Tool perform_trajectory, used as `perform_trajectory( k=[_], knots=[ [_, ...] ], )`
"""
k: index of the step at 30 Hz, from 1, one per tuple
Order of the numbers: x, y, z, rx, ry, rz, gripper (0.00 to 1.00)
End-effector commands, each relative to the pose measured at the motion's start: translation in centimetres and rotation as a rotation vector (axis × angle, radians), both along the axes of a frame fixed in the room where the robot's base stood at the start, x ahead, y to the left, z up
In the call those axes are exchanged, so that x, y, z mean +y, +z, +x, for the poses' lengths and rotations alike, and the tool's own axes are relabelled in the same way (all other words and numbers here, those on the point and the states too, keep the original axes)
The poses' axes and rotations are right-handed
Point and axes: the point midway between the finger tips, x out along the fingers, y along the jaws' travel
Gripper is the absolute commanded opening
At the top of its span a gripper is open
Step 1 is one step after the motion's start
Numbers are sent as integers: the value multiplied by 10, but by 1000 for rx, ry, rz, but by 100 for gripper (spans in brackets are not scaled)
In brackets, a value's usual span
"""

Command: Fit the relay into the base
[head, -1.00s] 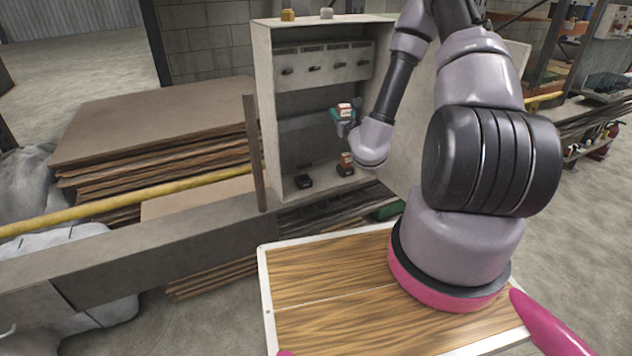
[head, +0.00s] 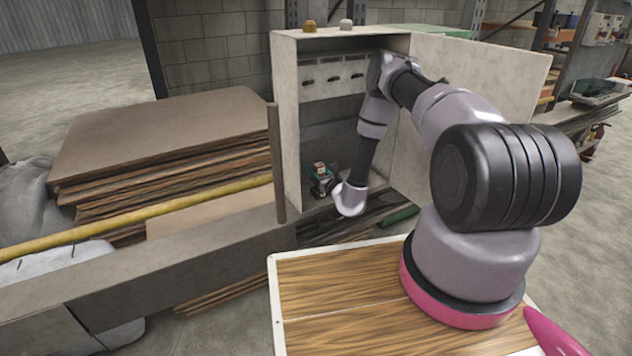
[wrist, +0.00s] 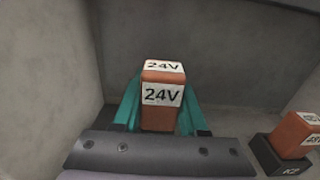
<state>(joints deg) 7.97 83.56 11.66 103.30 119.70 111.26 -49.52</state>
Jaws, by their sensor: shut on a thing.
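The orange relay (wrist: 160,97) with white 24V labels is upright between the teal fingers of my gripper (wrist: 157,112) in the wrist view. In the head view the relay (head: 319,167) and my gripper (head: 321,181) are low inside the open grey cabinet, towards its left side. My gripper is shut on the relay. No empty base shows now; the area beneath the relay is hidden by my gripper. At the right of the wrist view a black base marked K2 (wrist: 277,157) has another orange relay (wrist: 298,135) on it, its label partly cut off.
The cabinet (head: 287,120) has a left wall close to my gripper and an open door (head: 490,85) at right. A row of switches (head: 334,76) is above. A brown post (head: 276,165) stands outside at left, beside stacked boards (head: 165,135).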

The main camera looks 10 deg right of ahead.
Motion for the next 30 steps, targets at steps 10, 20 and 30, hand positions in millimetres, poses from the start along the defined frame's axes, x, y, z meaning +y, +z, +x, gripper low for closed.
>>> perform_trajectory(
  k=[10, 20, 30],
  knots=[
    [0, -41, 0, -1, 0, 1, 0],
    [0, -44, 0, -2, -1, 2, 0],
    [0, -44, 0, -1, -1, 0, 72]
  ],
)
